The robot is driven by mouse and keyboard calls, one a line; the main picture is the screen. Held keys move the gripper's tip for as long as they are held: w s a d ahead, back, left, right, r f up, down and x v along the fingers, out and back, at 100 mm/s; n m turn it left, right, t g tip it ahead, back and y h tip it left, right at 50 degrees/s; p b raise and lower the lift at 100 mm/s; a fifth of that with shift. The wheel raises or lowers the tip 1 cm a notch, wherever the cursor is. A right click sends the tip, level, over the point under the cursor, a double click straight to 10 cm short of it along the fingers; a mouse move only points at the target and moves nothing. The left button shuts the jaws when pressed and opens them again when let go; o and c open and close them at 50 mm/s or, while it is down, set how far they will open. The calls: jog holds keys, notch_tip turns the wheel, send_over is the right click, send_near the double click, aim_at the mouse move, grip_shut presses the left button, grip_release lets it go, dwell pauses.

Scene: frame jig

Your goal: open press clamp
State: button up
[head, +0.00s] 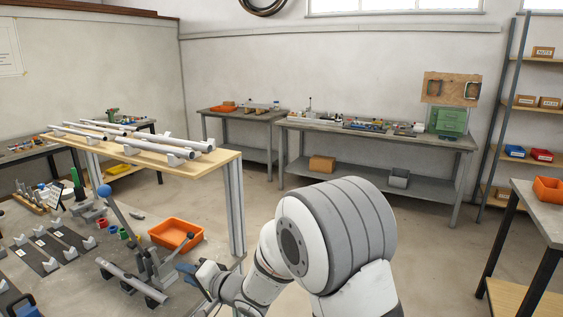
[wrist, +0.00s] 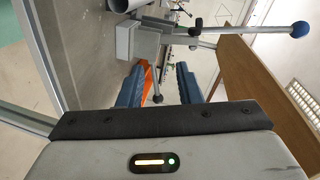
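The press clamp (head: 155,266) stands on the bench at the lower left in the head view. Its long lever (head: 122,219) slants up and left to a blue ball knob (head: 104,190). In the wrist view the clamp (wrist: 138,42) is at the top, with its lever (wrist: 245,36) running right to the blue knob (wrist: 299,29). A grey tube (head: 130,281) lies beside the clamp. My gripper (head: 190,272) is just right of the clamp. In the wrist view its blue fingers (wrist: 160,86) are apart, with a thin dark-tipped rod showing between them; contact cannot be told.
An orange bin (head: 175,234) sits behind the clamp. Grey V-block fixtures (head: 58,246) lie to the left. A wooden-topped rack with tubes (head: 228,157) stands behind, its leg close to my arm. Small coloured cups (head: 112,231) stand near the lever.

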jog(key=d+r+t+h, duration=0.15)
jog(key=d+h, duration=0.25)
jog(key=d, duration=0.4)
jog(key=s+d+r+h, duration=0.1)
jog(key=d+r+h, duration=0.15)
jog(key=d, duration=0.65)
jog(key=d+r+h, duration=0.1)
jog(key=d+h, duration=0.3)
jog(key=d, duration=0.4)
jog(key=s+d+n+g+h, duration=0.1)
jog(key=s+d, duration=0.3)
jog(key=s, duration=0.4)
jog(key=s+d+n+g+h+p, duration=0.1)
jog(key=s+d+g, duration=0.2)
jog(key=s, duration=0.4)
jog(key=s+d+n+g+h, duration=0.1)
jog(key=s+d+g, duration=0.2)
jog(key=s+d, duration=0.3)
jog(key=s, duration=0.2)
jog(key=shift+s+r, duration=0.15)
jog(key=shift+s, duration=0.2)
